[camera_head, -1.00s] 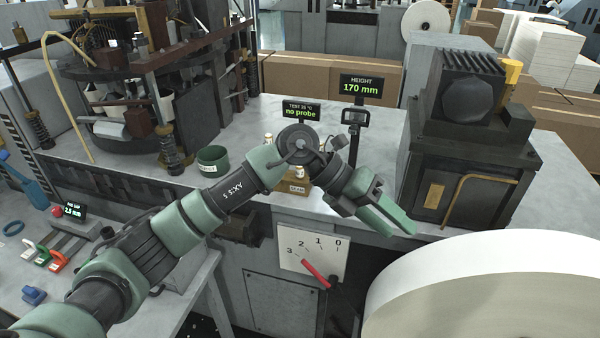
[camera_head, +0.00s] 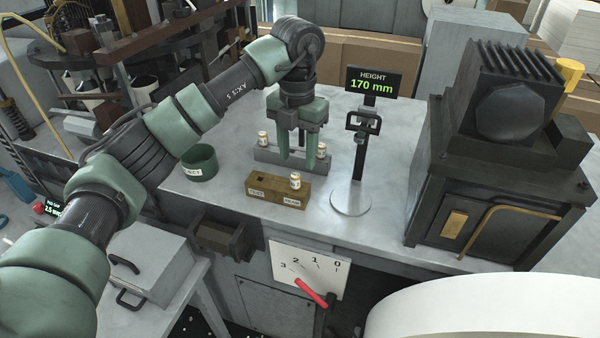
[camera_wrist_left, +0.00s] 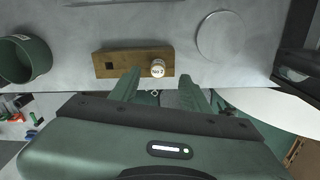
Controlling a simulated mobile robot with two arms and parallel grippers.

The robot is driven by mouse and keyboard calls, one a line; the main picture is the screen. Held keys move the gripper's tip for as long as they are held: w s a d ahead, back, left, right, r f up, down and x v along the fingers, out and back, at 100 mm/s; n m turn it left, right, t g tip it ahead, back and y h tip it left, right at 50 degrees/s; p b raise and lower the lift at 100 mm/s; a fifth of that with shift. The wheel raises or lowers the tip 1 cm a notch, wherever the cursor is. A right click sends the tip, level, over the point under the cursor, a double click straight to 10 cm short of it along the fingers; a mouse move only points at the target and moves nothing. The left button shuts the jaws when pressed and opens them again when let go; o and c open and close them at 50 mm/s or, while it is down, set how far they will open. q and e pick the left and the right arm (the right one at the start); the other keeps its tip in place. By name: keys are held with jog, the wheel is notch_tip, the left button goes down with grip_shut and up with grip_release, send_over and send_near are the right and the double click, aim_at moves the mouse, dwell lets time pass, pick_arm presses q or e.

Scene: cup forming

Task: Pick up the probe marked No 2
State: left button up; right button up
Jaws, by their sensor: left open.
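The probe marked No 2 (camera_wrist_left: 157,68) is a small white-and-tan capped cylinder, its label readable from above in the left wrist view. It stands upright at the right end of a wooden block (camera_wrist_left: 120,62). In the head view this probe (camera_head: 295,181) stands on the same block (camera_head: 265,190), whose left hole is empty. My left gripper (camera_head: 298,164) points down with its green fingers apart and nothing between them. It appears above the table, just behind the probe in the head view. The fingers (camera_wrist_left: 162,80) lie either side of the probe's line in the wrist view. My right gripper is not visible.
A grey rack (camera_head: 280,157) with other probes (camera_head: 263,138) stands behind the block, partly hidden by the fingers. A green reject cup (camera_head: 199,163) is to the left. A height gauge (camera_head: 351,199) reading 170 mm stands close right. A dark machine (camera_head: 480,170) stands farther right.

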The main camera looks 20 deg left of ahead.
aim_at(296, 174)
pick_arm(q)
jog(key=f, duration=0.1)
jog(key=s+f+p, duration=0.1)
jog(key=shift+a+f, duration=0.1)
jog(key=shift+f, duration=0.2)
jog(key=f, duration=0.1)
jog(key=p, duration=0.1)
jog(key=f, duration=0.1)
jog(key=shift+w+a+f, duration=0.1)
jog(key=shift+w+f, duration=0.15)
jog(key=shift+f, duration=0.1)
jog(key=shift+w+f+p, duration=0.1)
jog(key=shift+f+p, duration=0.25)
jog(key=shift+f, duration=0.35)
jog(key=c, duration=0.8)
grip_shut()
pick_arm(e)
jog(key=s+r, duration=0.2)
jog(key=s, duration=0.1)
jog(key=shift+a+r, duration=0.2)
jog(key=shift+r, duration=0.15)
